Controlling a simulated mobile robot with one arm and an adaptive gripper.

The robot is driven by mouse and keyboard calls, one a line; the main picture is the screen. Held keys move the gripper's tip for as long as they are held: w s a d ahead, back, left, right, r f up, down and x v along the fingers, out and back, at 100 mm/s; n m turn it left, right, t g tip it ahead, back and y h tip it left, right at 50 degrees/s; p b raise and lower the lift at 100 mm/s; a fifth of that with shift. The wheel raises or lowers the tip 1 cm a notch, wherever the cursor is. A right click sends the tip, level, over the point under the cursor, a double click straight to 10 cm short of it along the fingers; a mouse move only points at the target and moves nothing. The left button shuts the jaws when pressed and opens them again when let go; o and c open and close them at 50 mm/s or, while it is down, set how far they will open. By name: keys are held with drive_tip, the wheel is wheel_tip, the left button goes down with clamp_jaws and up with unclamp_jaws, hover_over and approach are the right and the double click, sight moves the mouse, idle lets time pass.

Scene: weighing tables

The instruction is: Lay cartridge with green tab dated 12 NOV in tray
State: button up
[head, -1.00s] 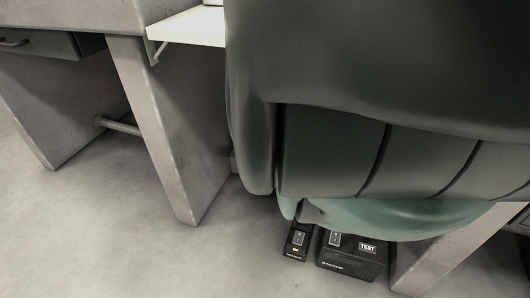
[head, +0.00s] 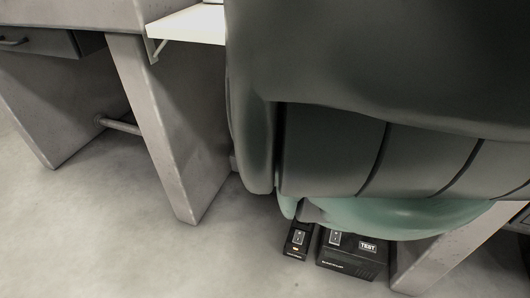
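No cartridge, green tab, date or tray can be made out in the head view. My own arm, dark grey with a green-tinted underside, fills the upper right and hides much of the place behind it. My gripper does not show, so its state and anything in it are out of sight.
Grey table legs (head: 165,140) stand at left and lower right (head: 448,250). A white shelf (head: 190,24) juts out at the top. A drawer (head: 38,42) is at upper left. Black boxes, one small (head: 298,241) and one marked TEST (head: 352,256), sit low. Grey floor (head: 120,230) is clear at lower left.

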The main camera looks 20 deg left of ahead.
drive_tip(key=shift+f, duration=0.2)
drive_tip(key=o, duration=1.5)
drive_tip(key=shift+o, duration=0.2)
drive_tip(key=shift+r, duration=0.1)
